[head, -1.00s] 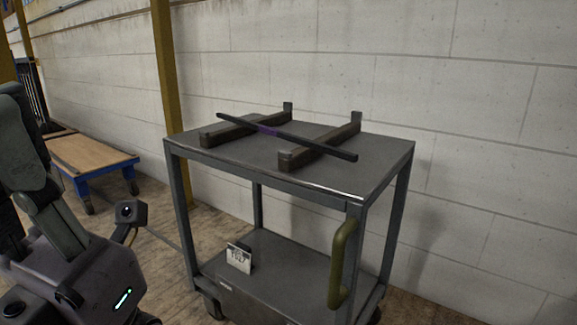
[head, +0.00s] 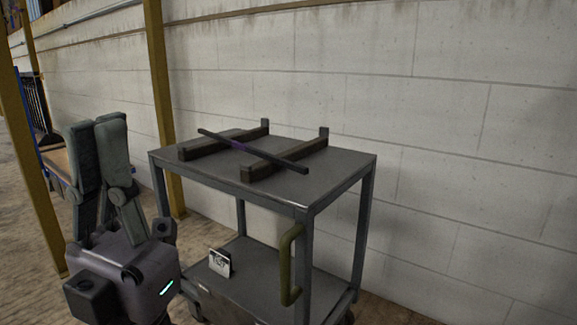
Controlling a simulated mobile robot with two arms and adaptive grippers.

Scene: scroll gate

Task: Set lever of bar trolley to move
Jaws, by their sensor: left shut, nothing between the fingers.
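The grey bar trolley (head: 335,165) stands in front of the wall, with a dark bar (head: 275,158) lying across two brackets on its top. An olive-green handle (head: 286,265) is fixed upright at its front corner post. I cannot make out a lever or its setting. My left gripper (head: 98,126) is at the left of the head view, apart from the trolley, with its fingers pointing up. It is shut and empty. My right gripper is not in view.
A small white sign (head: 219,263) stands on the trolley's lower shelf (head: 255,265). A yellow post (head: 162,90) rises behind the trolley's left side, and another (head: 35,180) stands at the far left. A low flat cart (head: 60,162) is partly hidden behind my gripper.

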